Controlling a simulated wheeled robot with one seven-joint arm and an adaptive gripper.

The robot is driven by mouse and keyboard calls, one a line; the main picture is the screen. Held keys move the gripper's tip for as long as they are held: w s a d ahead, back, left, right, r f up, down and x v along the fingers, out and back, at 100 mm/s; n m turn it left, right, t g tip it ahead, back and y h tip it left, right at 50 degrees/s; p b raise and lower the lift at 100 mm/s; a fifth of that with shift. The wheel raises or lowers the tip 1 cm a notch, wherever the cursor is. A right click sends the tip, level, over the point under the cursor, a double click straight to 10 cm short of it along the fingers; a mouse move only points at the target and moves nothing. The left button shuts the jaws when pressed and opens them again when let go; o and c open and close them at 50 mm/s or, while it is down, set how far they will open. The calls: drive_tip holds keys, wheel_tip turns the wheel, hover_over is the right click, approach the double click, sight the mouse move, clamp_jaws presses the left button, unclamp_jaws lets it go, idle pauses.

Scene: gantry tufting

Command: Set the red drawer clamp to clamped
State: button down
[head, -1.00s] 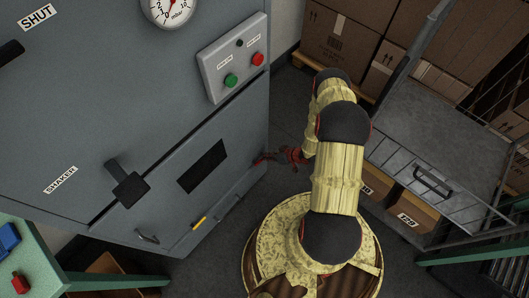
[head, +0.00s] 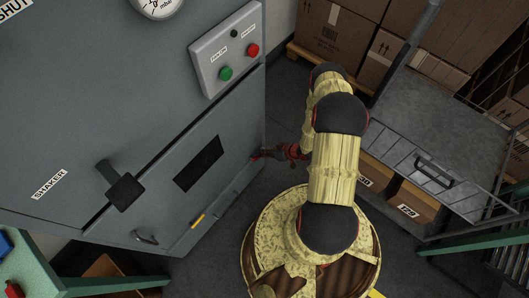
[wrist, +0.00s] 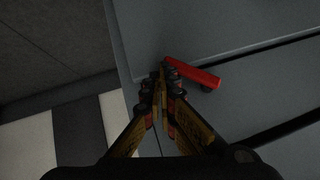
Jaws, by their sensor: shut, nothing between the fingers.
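The red drawer clamp (wrist: 195,75) shows in the wrist view as a red bar lying slantwise on the grey cabinet face, near the cabinet's edge. My gripper (wrist: 166,76) is shut and empty, its fingertips at or very near the bar's left end. I cannot tell whether they touch it. In the head view my gripper (head: 259,155) is at the right edge of the grey cabinet (head: 150,215), beside the lower drawer front. There the clamp is too small and too covered by the fingers to make out clearly.
A control box (head: 227,50) with green and red buttons is above. A grey metal cart (head: 440,135) and cardboard boxes (head: 335,28) stand to the right. Dark floor lies between.

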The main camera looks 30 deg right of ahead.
drive_tip(key=shift+f, duration=0.1)
idle(0.7)
drive_tip(key=v, duration=0.7)
drive_tip(key=shift+s, duration=0.2)
drive_tip(key=shift+d, duration=0.15)
